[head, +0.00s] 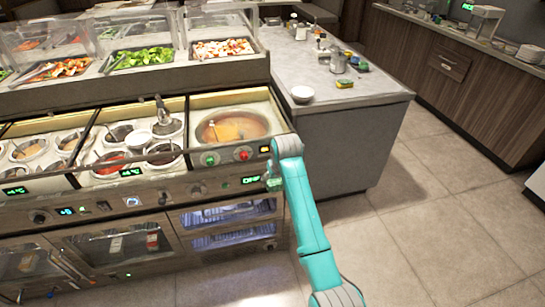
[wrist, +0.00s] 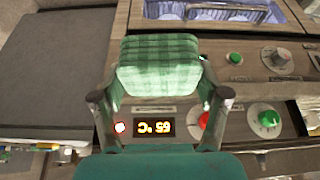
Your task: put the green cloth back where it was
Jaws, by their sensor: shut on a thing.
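The green checked cloth (wrist: 160,66) is folded into a thick pad and sits between the fingers of my gripper (wrist: 160,95) in the wrist view. My gripper is shut on it. In the head view the cloth (head: 274,184) is a small green patch at the end of my arm, in front of the right end of the serving station's control panel. My arm hides part of that area. Whether the cloth touches the panel cannot be told.
The serving station (head: 150,190) has sauce wells and a large soup well (head: 232,126). Knobs and lit displays line its front. A grey counter (head: 345,95) to the right holds a white bowl (head: 302,94) and a yellow-green sponge (head: 344,84). The tiled floor (head: 430,220) at right is clear.

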